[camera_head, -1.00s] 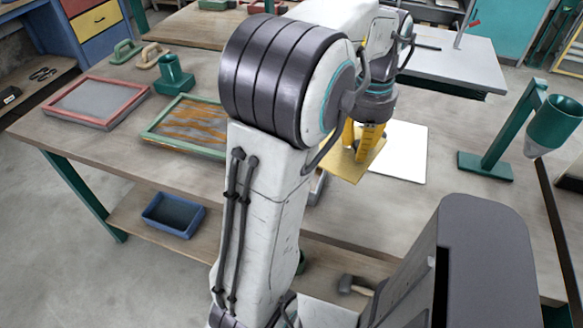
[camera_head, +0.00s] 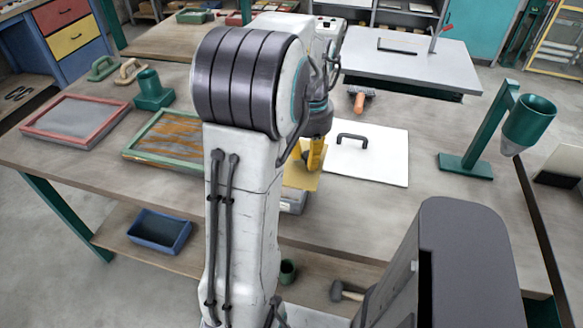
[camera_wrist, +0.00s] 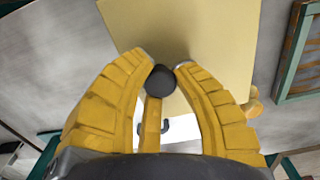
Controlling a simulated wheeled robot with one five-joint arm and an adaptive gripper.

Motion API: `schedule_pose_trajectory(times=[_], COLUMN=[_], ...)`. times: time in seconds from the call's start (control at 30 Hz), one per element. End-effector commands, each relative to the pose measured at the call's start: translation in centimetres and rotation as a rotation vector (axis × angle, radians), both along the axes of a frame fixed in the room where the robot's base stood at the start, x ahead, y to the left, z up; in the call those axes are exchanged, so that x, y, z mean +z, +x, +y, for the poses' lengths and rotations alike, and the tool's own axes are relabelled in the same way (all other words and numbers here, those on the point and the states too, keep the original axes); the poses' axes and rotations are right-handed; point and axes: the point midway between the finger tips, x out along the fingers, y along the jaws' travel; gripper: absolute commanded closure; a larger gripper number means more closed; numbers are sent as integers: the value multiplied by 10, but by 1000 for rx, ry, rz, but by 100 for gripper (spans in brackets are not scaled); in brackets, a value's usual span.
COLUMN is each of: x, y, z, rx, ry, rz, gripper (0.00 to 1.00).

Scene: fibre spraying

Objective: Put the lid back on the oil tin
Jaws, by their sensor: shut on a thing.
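My gripper (camera_head: 314,166) has yellow fingers and is shut on the dark knob (camera_wrist: 160,80) of a flat, square, pale yellow lid (camera_wrist: 200,40). In the head view the lid (camera_head: 301,179) shows partly, with my arm hiding its left part. A grey box-like container (camera_head: 294,203), which may be the oil tin, shows just below the lid's near edge at the table's front. Its opening is hidden, and I cannot tell whether the lid touches it or hangs above it.
A white board with a black handle (camera_head: 375,165) lies right of my gripper. A green stand with a funnel cup (camera_head: 470,165) is farther right. A green-framed screen (camera_head: 155,150) and a red-framed tray (camera_head: 75,120) lie left. An orange-handled tool (camera_head: 359,103) lies behind.

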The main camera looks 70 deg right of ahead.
Motion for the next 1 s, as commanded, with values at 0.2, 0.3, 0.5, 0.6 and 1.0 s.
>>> schedule_pose_trajectory(times=[0.2, 0.3, 0.5, 0.6, 1.0], x=[-18, -23, -28, -39, -66], y=[30, 37, 41, 41, 40], z=[-8, -10, -12, -11, -12], rx=[2, 0, -2, -2, -2], ry=[1, 2, 0, 3, -1], rz=[0, 0, 0, 0, 0], gripper=[100, 100, 100, 100, 100])
